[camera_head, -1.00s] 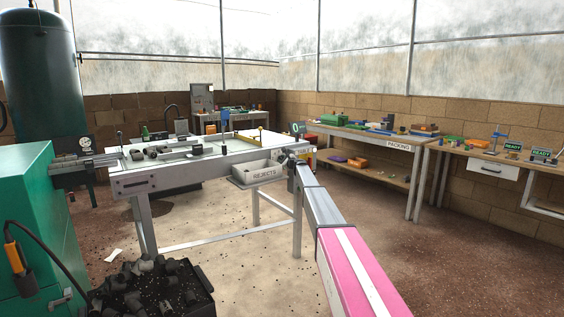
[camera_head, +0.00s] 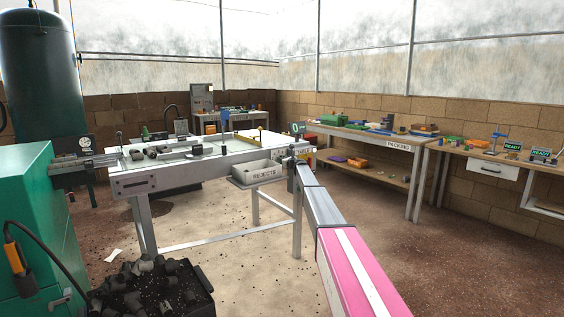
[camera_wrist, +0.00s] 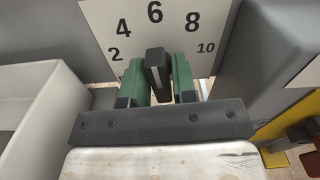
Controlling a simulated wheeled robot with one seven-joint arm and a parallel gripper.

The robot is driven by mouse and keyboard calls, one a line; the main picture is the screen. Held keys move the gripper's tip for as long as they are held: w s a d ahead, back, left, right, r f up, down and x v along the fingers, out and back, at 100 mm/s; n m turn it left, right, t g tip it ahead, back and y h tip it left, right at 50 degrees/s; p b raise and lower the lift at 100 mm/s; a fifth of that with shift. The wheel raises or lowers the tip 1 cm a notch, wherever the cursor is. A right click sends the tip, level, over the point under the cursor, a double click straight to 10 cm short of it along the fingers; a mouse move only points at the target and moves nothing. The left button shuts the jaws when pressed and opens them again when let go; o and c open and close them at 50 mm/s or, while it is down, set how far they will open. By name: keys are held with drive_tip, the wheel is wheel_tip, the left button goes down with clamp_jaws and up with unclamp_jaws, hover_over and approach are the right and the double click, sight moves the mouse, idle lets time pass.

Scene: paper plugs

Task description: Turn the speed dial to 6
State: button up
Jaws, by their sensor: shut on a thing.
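The speed dial is a black knob (camera_wrist: 154,63) on a white number plate (camera_wrist: 108,38) marked 2, 4, 6, 8 and 10 in the wrist view. Its upper end lies just below the 6, and a small pale mark shows on its face. My gripper (camera_wrist: 158,82) has green fingers on both sides of the knob and is shut on it. The plate behind the fingers is partly hidden. In the head view my gripper (camera_head: 299,150) is small at the right end of the steel table, and the dial cannot be made out.
A grey REJECTS bin (camera_head: 262,172) hangs beside the table (camera_head: 180,171), left of my gripper. A grey box surface (camera_wrist: 262,50) stands close on the right in the wrist view, with yellow and red parts below it. A PACKING bench (camera_head: 375,140) is farther right.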

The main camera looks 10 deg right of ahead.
drive_tip(key=shift+m, duration=0.6)
drive_tip(key=o, duration=0.8)
drive_tip(key=shift+c, duration=0.2)
drive_tip(key=shift+s+d, duration=0.1)
drive_tip(key=v, duration=1)
drive_tip(key=shift+s+d, duration=0.15)
drive_tip(key=shift+s, duration=0.1)
